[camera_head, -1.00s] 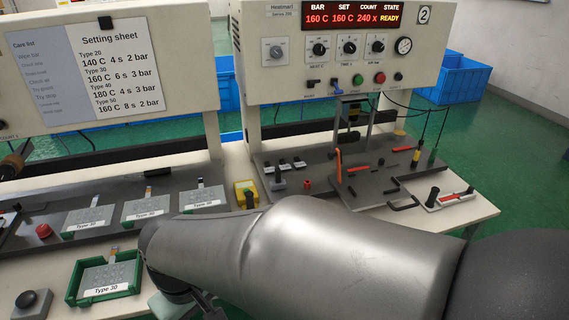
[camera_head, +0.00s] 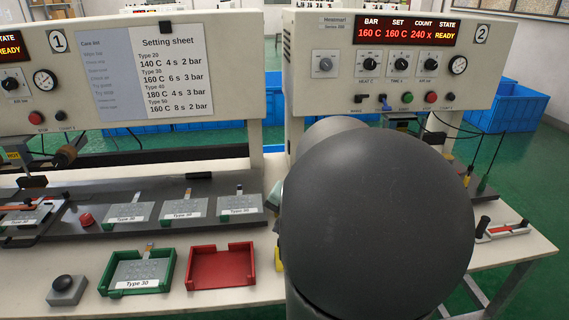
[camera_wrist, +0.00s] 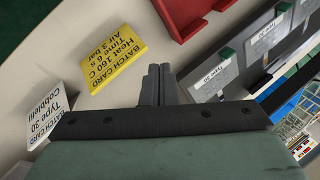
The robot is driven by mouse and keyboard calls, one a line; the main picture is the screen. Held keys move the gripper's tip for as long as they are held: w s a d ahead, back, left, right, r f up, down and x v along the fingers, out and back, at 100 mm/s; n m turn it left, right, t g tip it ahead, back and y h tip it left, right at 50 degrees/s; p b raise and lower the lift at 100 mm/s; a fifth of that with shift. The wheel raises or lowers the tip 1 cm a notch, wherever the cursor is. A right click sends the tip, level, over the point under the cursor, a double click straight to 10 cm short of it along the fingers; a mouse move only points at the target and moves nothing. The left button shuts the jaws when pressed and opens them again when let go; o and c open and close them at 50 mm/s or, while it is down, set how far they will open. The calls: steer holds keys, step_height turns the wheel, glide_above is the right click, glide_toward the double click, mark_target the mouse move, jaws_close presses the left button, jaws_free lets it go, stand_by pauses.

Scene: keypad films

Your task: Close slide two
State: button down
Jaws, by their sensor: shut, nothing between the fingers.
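Machine two (camera_head: 400,62), marked 2, stands at the right in the head view, its display reading READY. My own arm covers most of its lower bed, so I cannot tell how its slide stands. In the head view the gripper is hidden behind my arm.
A red tray (camera_head: 191,270) and a green tray (camera_head: 109,279) with a Type 30 plate lie at the bench front. A black button box (camera_head: 67,290) is left of them. Machine one (camera_head: 67,73) stands left. A white batch card (camera_wrist: 45,112) lies near the yellow one.

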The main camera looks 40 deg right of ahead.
steer(key=s+d+m+t+h+b, duration=0.1)
steer(key=s+d+m+h, duration=0.2)
steer(key=d, duration=0.7)
steer(key=s+d+m+t+b, duration=0.15)
steer(key=s+d+m, duration=0.25)
steer(key=d, duration=0.7)
steer(key=s+d+m+h, duration=0.3)
steer(key=s+d+m, duration=0.3)
steer(key=s+d, duration=0.65)
steer(key=shift+t, duration=0.45)
steer(key=x, duration=0.4)
steer(key=p+x, duration=0.1)
steer(key=x, duration=0.3)
steer(key=shift+w+d, duration=0.3)
steer(key=shift+w, duration=0.15)
steer(key=w+d, duration=0.1)
steer(key=w+d+p, duration=0.1)
steer(key=w, duration=0.1)
steer(key=shift+f+n, duration=0.25)
steer(key=shift+n, duration=0.05)
steer(key=shift+w+d+f+p, duration=0.1)
steer(key=shift+w+d+p, duration=0.2)
steer(key=shift+w+p, duration=0.15)
